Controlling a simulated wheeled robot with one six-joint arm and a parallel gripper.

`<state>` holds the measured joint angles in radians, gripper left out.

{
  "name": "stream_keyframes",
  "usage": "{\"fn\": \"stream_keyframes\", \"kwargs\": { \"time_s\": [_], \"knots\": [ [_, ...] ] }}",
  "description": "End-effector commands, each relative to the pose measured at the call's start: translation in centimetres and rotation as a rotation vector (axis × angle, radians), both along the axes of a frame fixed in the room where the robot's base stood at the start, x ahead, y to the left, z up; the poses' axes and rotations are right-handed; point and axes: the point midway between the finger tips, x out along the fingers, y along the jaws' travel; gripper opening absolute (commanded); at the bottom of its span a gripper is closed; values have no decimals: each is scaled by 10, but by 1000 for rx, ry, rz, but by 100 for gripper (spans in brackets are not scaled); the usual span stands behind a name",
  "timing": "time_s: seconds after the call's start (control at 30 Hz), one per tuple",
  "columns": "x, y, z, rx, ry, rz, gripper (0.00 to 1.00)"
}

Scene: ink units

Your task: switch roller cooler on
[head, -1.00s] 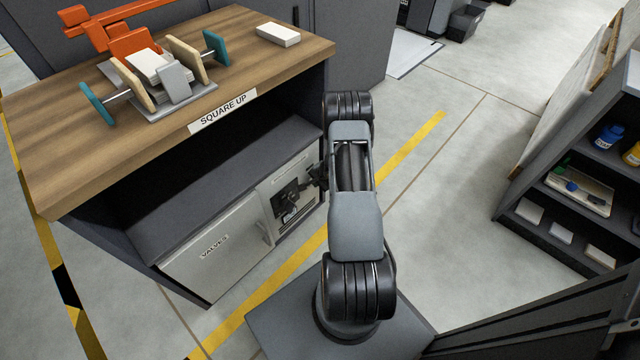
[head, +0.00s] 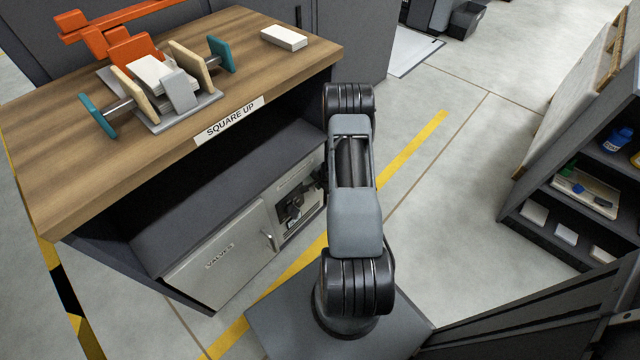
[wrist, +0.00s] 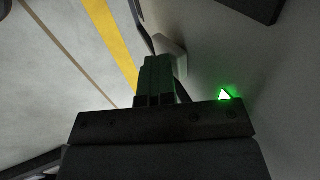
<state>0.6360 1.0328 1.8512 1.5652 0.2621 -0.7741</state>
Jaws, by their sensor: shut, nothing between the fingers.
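A triangular green light (wrist: 225,95) glows on the panel beside the gripper. The panel's lettering is too small to read, and my gripper hides part of it. I cannot make out which part is the roller cooler switch.
The "VALVES" door (head: 215,268) is closed, with a handle on its right. The wooden bench top (head: 160,170) overhangs the panel and carries an orange clamp device and a white block (head: 284,37). Open floor lies right of the bench; a shelf (head: 560,235) stands further right.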

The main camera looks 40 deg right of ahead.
Motion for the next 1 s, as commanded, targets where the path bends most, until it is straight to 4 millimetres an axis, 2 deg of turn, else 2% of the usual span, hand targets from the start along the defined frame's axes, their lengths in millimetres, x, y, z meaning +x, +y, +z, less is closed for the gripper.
{"fn": "stream_keyframes", "kwargs": {
  "time_s": [0.4,0.77,1.0],
  "knots": [
    [1,0,16,0,-2,2,0],
    [0,0,16,0,-2,1,0],
    [-17,-4,16,-1,-2,1,0]
  ]
}}
